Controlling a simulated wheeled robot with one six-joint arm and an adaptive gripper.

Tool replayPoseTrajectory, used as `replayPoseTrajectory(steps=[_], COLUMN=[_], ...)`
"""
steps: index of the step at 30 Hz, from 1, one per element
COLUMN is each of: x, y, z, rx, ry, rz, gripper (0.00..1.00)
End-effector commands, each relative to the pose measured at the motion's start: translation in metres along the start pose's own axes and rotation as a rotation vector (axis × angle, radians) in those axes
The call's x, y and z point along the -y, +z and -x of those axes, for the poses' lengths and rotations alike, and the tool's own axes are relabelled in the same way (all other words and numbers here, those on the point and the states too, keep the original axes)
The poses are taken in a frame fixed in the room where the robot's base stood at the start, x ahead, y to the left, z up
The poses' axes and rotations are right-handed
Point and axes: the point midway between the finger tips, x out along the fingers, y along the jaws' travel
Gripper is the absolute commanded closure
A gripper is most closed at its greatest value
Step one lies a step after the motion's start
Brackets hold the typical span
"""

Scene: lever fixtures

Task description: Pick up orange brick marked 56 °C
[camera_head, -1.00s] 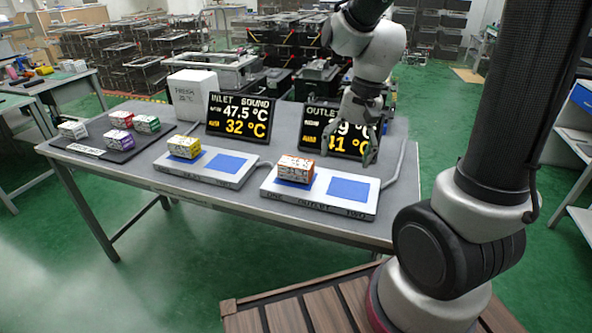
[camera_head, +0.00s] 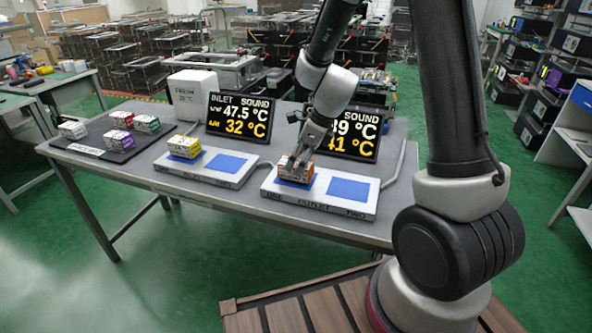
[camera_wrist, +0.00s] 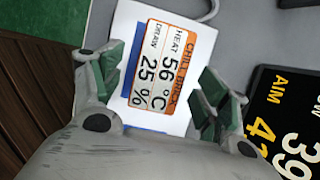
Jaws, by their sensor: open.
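The orange brick (camera_head: 294,172) sits on the left blue pad of the right-hand white plate (camera_head: 366,209). In the wrist view its top label (camera_wrist: 158,66) reads "CHILL BRICK", "HEAT 56 °C" and "DRAIN 25 %". My gripper (camera_head: 297,160) is over the brick, fingers pointing down. In the wrist view my open gripper (camera_wrist: 160,92) has green-padded fingers on either side of the brick, with gaps between them and it. Whether the fingertips are level with the brick's sides I cannot tell.
A yellow brick (camera_head: 184,147) sits on the left white plate (camera_head: 205,179). Several bricks stand on a dark mat (camera_head: 92,155) at the left. Two displays stand behind the plates: the inlet display (camera_head: 239,116) and the outlet display (camera_head: 352,148), partly hidden by my arm. The right plate's other blue pad (camera_head: 349,188) is empty.

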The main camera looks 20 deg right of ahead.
Motion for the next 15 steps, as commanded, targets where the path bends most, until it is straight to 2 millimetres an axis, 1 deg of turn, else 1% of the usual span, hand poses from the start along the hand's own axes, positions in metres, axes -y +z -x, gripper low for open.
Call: replayPoseTrajectory(steps=[1, 3, 6, 9, 14, 15], x=[0.0, 0.0, 0.001, 0.001, 0.001, 0.001], y=[0.0, 0.0, 0.001, 0.001, 0.001, 0.001], z=[-0.01, -0.02, -0.03, -0.033, -0.033, -0.033], rx=[-0.003, -0.003, -0.001, -0.001, -0.001, -0.001], ry=[0.003, 0.003, 0.001, 0.001, 0.001, 0.001], rz=[0.001, 0.001, 0.003, 0.002, 0.003, 0.003], gripper=[0.25, 0.25, 0.25, 0.25, 0.25, 0.32])
